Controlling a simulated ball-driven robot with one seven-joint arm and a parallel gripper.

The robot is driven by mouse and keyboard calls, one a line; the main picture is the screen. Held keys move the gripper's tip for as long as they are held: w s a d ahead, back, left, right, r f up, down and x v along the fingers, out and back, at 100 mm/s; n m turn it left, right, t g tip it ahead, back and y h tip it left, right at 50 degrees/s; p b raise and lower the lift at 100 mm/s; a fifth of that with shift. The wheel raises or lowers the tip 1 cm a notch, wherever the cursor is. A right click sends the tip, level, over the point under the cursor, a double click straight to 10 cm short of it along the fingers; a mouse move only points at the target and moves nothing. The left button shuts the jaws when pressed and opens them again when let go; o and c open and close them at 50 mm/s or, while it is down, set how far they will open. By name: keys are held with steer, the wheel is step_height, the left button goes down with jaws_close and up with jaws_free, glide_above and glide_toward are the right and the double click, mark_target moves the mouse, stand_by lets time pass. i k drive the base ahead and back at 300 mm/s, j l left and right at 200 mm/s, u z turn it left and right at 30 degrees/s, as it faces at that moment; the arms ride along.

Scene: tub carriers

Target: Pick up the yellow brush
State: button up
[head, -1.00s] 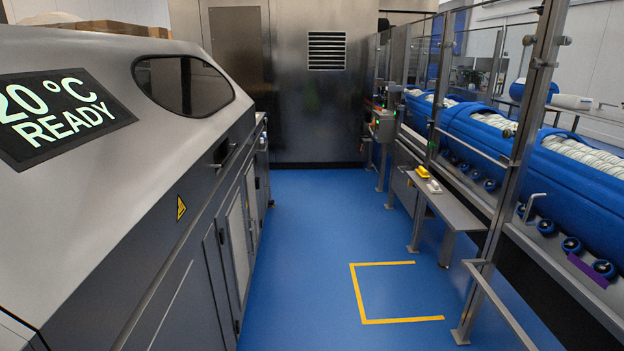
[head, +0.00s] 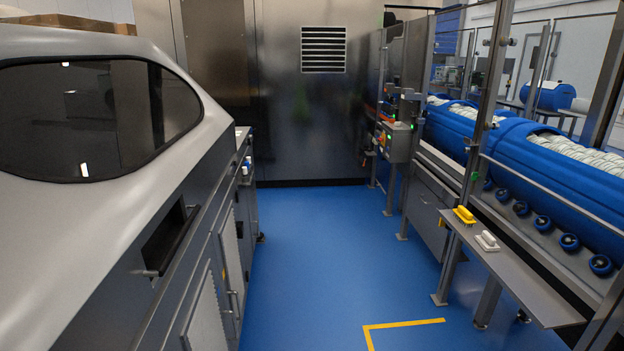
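The yellow brush (head: 464,214) lies near the far end of a narrow metal bench (head: 522,282) on the right. A white brush-like item (head: 487,241) lies just in front of it on the same bench, close but apart. My gripper does not show in the head view.
A large grey machine (head: 60,210) with a dark window fills the left side. Blue floor (head: 310,270) between it and the bench is clear, with a yellow line marking (head: 405,324). Glass panels on metal posts and blue tubs (head: 553,157) stand behind the bench. A steel wall (head: 310,120) closes the far end.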

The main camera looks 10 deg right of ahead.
mark_target(465, 216)
steer(key=i, duration=1.9)
steer(key=i+z, duration=0.25)
steer(key=i, duration=0.2)
steer(key=i+j+z, duration=0.2)
steer(key=i, duration=0.25)
steer(key=i+j+z, duration=0.25)
steer(key=i, duration=0.15)
steer(key=i+j+z, duration=0.2)
steer(key=i, duration=0.25)
